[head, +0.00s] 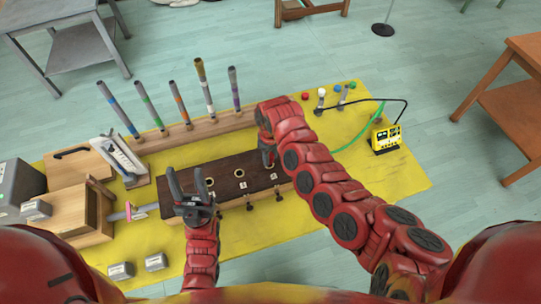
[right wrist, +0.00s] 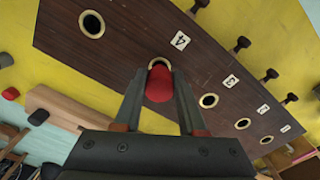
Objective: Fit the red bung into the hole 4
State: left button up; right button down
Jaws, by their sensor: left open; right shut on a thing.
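The red bung (right wrist: 159,84) is held between the fingertips of my right gripper (right wrist: 160,95), which is shut on it. In the right wrist view the bung overlaps the near part of the ringed hole 4 (right wrist: 160,61), beside the label 4 (right wrist: 181,41) on the dark wooden board (right wrist: 130,45). I cannot tell whether the bung touches or enters the hole. In the head view my right gripper (head: 268,155) points down at the right part of the board (head: 225,168), and the bung cannot be made out. My left gripper (head: 190,190) is open and empty at the board's left end.
Several dark pegs (right wrist: 241,44) stick out along the board's edge. Behind it, a wooden rack (head: 190,132) holds several tall tubes. A yellow device (head: 385,138) with cables stands at right. Wooden boxes (head: 75,207) crowd the left.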

aim_at(271, 156)
jog(key=shift+f+b, duration=0.8)
jog(key=shift+f, duration=0.6)
jog(key=shift+c, duration=2)
grip_release()
jog(key=shift+r, duration=0.1)
notch_tip(271, 156, up, 12)
jog(key=b, duration=0.4)
jog(key=shift+f, duration=0.2)
notch_tip(271, 156, up, 6)
jog(key=p, duration=0.4)
jog(key=shift+f, duration=0.15)
